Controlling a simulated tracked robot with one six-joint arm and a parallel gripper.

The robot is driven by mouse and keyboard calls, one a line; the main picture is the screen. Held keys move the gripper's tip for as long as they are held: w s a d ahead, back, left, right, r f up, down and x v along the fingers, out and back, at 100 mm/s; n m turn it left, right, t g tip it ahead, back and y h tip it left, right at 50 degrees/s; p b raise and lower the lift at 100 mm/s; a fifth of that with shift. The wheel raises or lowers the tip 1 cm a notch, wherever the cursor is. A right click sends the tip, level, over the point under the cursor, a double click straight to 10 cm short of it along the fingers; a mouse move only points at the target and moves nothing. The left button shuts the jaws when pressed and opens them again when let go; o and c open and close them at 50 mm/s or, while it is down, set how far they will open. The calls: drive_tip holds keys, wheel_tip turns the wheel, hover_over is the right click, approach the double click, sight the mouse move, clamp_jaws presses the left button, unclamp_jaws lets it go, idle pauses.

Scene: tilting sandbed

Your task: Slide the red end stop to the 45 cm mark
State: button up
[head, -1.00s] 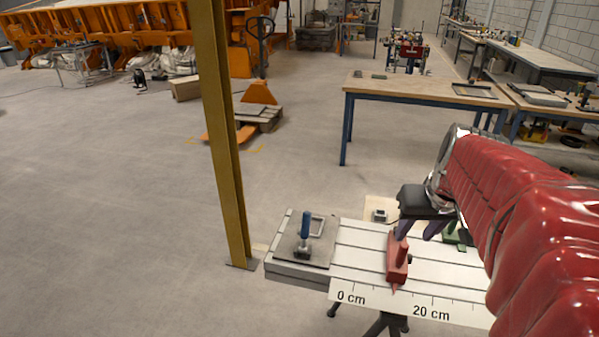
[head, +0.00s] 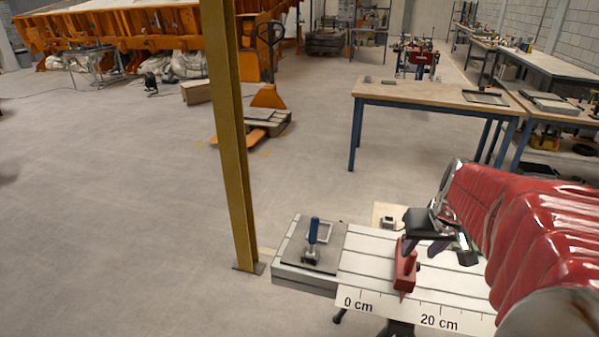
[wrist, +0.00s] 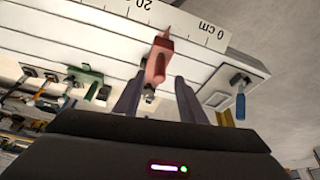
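The red end stop (head: 405,268) stands on the white slotted bed (head: 372,266). Its pointer is about midway between 0 cm and 20 cm on the front scale (head: 400,312). The scale beyond 20 cm is cut off or hidden by my arm in the head view, so the 45 cm mark does not show. My gripper (head: 425,250) is at the stop's back end, pointing down. In the wrist view my open gripper (wrist: 159,80) has one finger on each side of the red stop (wrist: 158,62), with gaps visible. Whether a finger touches it is unclear.
A blue-handled clamp (head: 313,238) sits on a grey plate at the bed's left end. A green block (wrist: 86,79) and several tools lie on the other side in the wrist view. A yellow post (head: 235,150) stands just left of the bed.

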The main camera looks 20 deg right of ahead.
sight(414, 257)
drive_tip(key=x, duration=0.8)
drive_tip(key=shift+w, duration=0.1)
clamp_jaws()
idle(0.4)
